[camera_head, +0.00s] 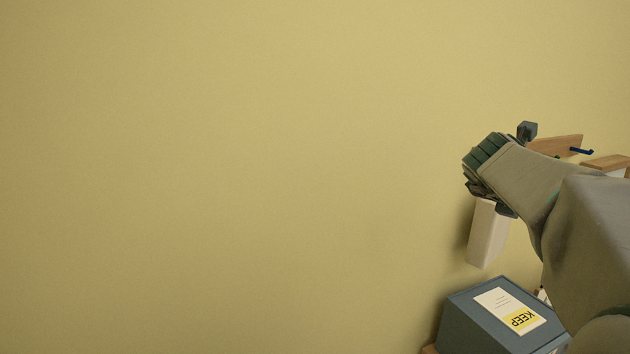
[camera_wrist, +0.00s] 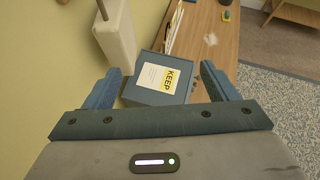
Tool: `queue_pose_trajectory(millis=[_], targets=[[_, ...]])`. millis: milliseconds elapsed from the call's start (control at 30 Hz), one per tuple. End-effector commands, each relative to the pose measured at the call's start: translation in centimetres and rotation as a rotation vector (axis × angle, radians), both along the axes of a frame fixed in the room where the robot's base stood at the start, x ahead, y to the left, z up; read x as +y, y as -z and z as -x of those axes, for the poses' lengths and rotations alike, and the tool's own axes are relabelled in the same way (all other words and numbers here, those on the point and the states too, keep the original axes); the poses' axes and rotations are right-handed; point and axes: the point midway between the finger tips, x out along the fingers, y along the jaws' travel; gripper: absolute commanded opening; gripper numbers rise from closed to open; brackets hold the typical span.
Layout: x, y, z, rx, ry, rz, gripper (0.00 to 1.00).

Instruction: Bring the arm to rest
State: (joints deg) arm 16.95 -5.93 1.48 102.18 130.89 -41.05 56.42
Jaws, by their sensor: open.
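My gripper (camera_wrist: 160,67) is open in the wrist view, its two blue fingers wide apart with nothing held between them. Beyond the fingers is a blue-grey box (camera_wrist: 153,96) with a white and yellow label reading KEEP. The box also shows at the lower right of the head view (camera_head: 465,318). My arm (camera_head: 595,240) reaches in from the right edge of the head view, raised in front of the yellow wall. The fingers cannot be made out clearly there.
A pale upright block (camera_head: 488,235) is by the wall below my wrist; it also shows in the wrist view (camera_wrist: 117,35). A wooden board with a blue hook (camera_head: 560,146) is behind my arm. A wooden surface (camera_wrist: 208,40) holds the box. The wall's left side is clear.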

Motion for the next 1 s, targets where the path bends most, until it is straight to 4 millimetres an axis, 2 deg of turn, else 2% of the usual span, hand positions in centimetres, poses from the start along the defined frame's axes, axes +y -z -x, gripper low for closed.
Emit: queue_pose_trajectory(millis=[267,467,567,633,733,867,1000], targets=[[1.5,-1.8,-0.9,0.045,-0.191,0.232,0.80],[4.1,-3.2,-1.8,0.106,-0.404,0.481,0.80],[6.7,-3.7,-2.2,0.159,-0.567,0.664,0.80],[9.1,-3.6,-2.3,0.206,-0.706,0.812,0.80],[12.8,-2.7,-2.1,0.282,-0.909,1.021,0.80],[17.6,-0.2,-0.8,0.390,-1.180,1.284,0.80],[22.1,3.9,2.0,0.513,-1.487,1.550,0.80]])
